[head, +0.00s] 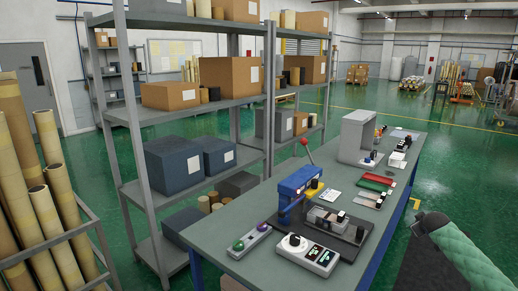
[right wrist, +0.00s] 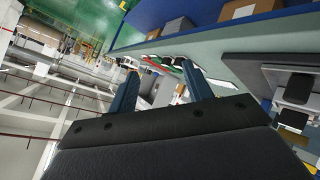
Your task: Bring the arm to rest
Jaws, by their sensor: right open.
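My right gripper (right wrist: 160,68) shows in the right wrist view, with two blue fingers spread apart on a dark body. It is open, and nothing is between the fingers. The view is strongly tilted, and the grey workbench (right wrist: 227,58) lies beyond and to the right of the fingers. The fingers look apart from it. In the head view the workbench (head: 232,262) runs from the front middle to the back right. Neither gripper can be made out in the head view. A green quilted shape with a dark end (head: 465,252) is at the lower right; I cannot tell what it is.
A blue and red press (head: 290,190), a white control box (head: 308,254) and other devices stand on the workbench. A metal shelf (head: 165,200) with boxes stands behind it. Tall rolls (head: 60,190) stand in a rack at left. Green floor is open at right.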

